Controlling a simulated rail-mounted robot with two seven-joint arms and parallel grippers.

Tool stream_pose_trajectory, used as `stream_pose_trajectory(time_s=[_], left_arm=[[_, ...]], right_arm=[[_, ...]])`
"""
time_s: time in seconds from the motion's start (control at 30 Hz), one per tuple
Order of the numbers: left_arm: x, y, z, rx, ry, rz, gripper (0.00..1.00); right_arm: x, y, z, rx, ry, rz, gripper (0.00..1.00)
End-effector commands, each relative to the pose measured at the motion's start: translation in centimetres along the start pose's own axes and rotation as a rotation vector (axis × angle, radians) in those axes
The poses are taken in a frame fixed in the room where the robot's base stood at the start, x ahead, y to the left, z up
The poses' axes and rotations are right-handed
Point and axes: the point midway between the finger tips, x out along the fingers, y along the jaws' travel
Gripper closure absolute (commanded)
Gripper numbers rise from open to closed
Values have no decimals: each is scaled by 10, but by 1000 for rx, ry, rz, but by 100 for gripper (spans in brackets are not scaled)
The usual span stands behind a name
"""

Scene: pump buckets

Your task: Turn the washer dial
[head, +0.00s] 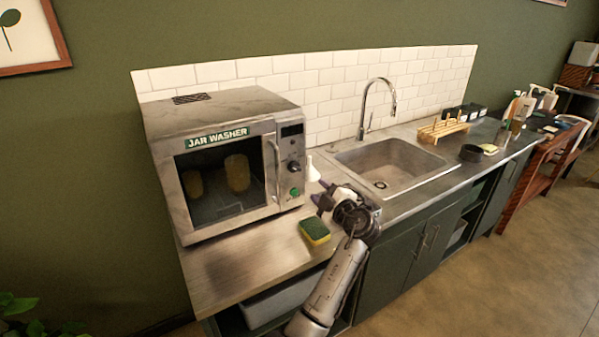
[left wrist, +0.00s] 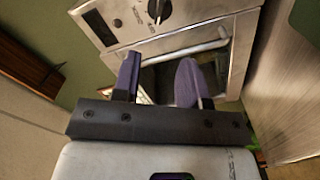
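The jar washer (head: 215,160) stands on the left end of the counter, its glass door shut. Its dark round dial (head: 293,167) is on the right front panel, below a small dark display. The dial also shows at the top edge of the left wrist view (left wrist: 158,9), partly cut off. My left gripper (head: 322,198) is in front of and to the right of the washer panel, apart from the dial. In the left wrist view its two purple fingers (left wrist: 157,78) are spread with nothing held between them. My right gripper is not in view.
A green button (head: 295,191) sits below the dial. The door handle (head: 274,170) stands out left of the panel. A sponge (head: 314,232) lies on the counter below my gripper. A white bottle (head: 313,170) stands behind. The sink (head: 390,168) is to the right.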

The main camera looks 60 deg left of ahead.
Motion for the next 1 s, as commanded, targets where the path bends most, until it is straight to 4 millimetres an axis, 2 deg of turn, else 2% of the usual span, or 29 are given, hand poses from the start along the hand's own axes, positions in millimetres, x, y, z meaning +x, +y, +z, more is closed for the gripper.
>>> stream_pose_trajectory(time_s=[0.3,0.5,0.73,1.0], left_arm=[[61,1,-2,4,3,-1,61],[92,1,-1,3,1,-2,61],[114,0,0,3,0,-1,61],[121,0,0,2,-2,-1,61]], right_arm=[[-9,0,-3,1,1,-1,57],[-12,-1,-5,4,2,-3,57],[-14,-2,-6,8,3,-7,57],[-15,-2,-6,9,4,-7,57]])
